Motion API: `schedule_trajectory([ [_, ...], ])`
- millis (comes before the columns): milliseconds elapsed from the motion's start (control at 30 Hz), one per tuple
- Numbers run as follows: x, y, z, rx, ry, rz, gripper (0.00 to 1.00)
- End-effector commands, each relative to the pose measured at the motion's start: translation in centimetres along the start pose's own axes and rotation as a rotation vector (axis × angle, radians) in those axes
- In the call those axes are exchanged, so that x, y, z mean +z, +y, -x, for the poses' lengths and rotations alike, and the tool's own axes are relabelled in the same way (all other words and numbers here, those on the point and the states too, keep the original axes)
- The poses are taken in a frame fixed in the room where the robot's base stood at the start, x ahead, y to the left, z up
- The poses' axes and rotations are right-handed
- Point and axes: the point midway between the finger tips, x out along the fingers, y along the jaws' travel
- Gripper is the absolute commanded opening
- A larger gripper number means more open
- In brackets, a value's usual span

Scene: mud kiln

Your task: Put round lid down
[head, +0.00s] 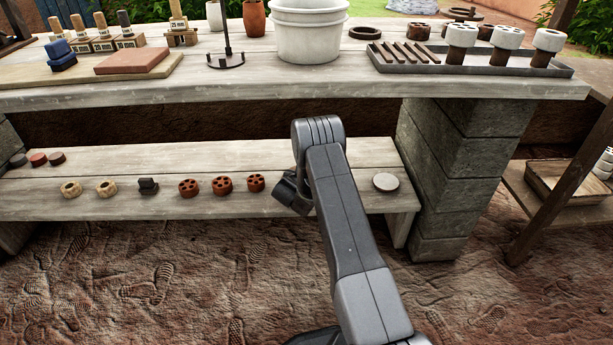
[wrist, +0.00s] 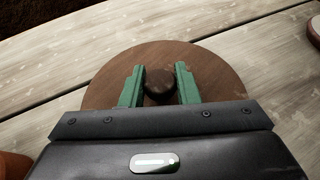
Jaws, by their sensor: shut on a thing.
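In the wrist view the round lid (wrist: 108,78) is a brown wooden disc with a dark round knob (wrist: 159,84) at its middle. My gripper (wrist: 160,82) has its green fingers on either side of the knob and is shut on it. The lid is over the pale planks of the low bench (wrist: 60,55); whether it touches them or hangs just above, I cannot tell. Its near part is hidden by my gripper's body. In the head view my arm hides the lid and the fingers.
The low bench (head: 110,210) bears several small perforated discs left of my arm and a pale round disc (head: 385,181) to the right. The upper table (head: 300,85) overhangs it at the back, with a white bucket (head: 310,30). A block pillar (head: 445,180) stands at right.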

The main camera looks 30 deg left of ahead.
Motion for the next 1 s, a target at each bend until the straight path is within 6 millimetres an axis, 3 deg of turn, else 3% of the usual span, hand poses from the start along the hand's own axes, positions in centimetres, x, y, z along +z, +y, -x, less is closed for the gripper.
schedule_trajectory([
  [167, -0.2, 0.0, -0.1, 0.000, 0.000, 0.000, 0.10],
  [200, -0.3, 0.0, -0.1, 0.000, 0.001, 0.000, 0.32],
  [300, -0.3, 0.0, -0.1, 0.000, 0.001, 0.000, 0.50],
  [667, 0.2, 0.0, 0.2, 0.000, 0.000, 0.000, 0.50],
  [867, 0.4, 0.1, 3.5, 0.001, 0.001, 0.002, 0.50],
  [1000, 0.4, 0.1, 6.7, 0.001, 0.003, 0.003, 0.50],
])
